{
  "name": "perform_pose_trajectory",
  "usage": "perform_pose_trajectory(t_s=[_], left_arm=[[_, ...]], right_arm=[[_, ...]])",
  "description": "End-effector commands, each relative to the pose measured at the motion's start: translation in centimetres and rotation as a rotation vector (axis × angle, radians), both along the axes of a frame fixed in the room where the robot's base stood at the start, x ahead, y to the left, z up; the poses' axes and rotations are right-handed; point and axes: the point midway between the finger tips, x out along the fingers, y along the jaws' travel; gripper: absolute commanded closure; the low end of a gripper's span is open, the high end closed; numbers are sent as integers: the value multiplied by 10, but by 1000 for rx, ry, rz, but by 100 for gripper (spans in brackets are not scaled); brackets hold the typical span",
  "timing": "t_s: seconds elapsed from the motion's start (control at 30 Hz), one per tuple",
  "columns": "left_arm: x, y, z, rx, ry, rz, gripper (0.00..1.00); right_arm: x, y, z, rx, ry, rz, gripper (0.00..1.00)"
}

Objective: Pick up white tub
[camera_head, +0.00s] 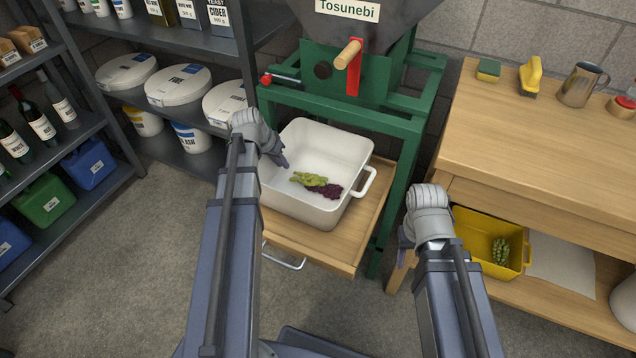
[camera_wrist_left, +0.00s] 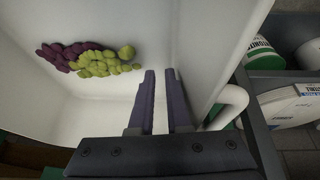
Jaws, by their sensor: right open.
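The white tub (camera_head: 293,147) stands upright in the wooden tray under the green machine, with a green and a dark purple grape bunch on its floor. It also shows in the left wrist view (camera_wrist_left: 215,45), with one handle at its right side. My left gripper (camera_head: 279,157) is over the tub's left side in the head view. In the left wrist view its fingers (camera_wrist_left: 162,90) point down inside the rim, a narrow empty gap between them. Whether they touch the wall is unclear. My right gripper (camera_head: 406,250) is open and empty, apart from the tub, before the wooden bench.
The green machine (camera_head: 405,115) has legs close around the tub. The wooden tray (camera_head: 335,255) has a metal handle in front. A yellow bin (camera_head: 470,236) with grapes sits on the bench's (camera_head: 530,130) lower shelf. Dark shelves (camera_head: 85,95) stand left. The floor between is clear.

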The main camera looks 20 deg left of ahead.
Motion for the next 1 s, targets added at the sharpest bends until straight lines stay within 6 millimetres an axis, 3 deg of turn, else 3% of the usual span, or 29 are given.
perform_pose_trajectory(t_s=[0.47, 1.0], left_arm=[[-2, 1, 7, 0, 0, 0, 80], [-27, 10, 66, 0, 0, 1, 80]], right_arm=[[0, 0, 7, 0, 0, 0, 50], [0, 0, 66, 0, 0, 0, 50]])
